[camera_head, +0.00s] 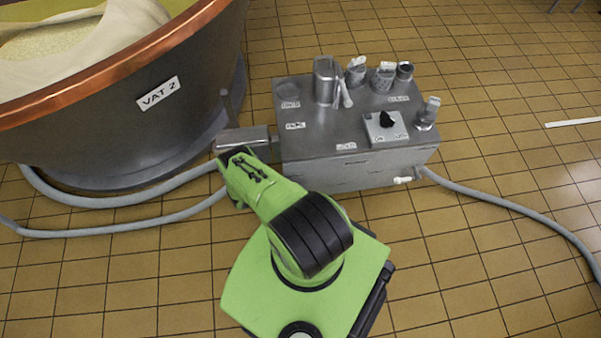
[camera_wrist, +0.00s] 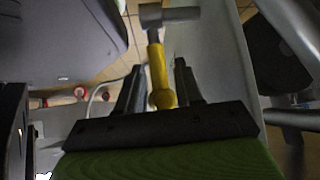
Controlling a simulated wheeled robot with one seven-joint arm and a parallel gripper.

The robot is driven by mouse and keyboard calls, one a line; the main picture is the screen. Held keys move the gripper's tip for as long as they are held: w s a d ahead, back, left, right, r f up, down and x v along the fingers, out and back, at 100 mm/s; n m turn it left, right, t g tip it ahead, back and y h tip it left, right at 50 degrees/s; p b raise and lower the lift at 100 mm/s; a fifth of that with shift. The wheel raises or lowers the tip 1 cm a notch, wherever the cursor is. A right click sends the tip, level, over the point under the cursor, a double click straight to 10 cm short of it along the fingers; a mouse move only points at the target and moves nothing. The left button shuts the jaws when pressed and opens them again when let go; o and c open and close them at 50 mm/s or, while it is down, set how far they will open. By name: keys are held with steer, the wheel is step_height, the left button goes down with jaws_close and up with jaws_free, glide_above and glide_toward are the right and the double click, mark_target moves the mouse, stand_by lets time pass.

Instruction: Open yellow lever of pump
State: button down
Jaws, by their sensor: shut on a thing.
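The yellow lever (camera_wrist: 156,62) stands out in the middle of the wrist view, joined at its top to a grey pipe fitting (camera_wrist: 168,14). My gripper (camera_wrist: 158,82) has one dark finger on each side of the lever and is shut on it. In the head view, the pump (camera_head: 355,168) is a grey metal box on the floor, with a smaller metal part (camera_head: 243,139) at its left side. My green arm reaches to that left side. The lever and my gripper's fingers are hidden there.
A copper-rimmed vat marked VAT 2 (camera_head: 165,110) stands at the upper left. Grey hoses (camera_head: 120,229) run along the floor at the left, and another hose (camera_head: 520,211) leaves the pump to the right. Metal containers (camera_head: 325,82) stand on the pump.

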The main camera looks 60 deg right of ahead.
steer(key=c, duration=1.1)
jaws_free()
steer(key=p+v, duration=0.5)
steer(key=v, duration=1)
steer(key=shift+w+a+r, duration=0.2)
steer(key=shift+w+r, duration=0.05)
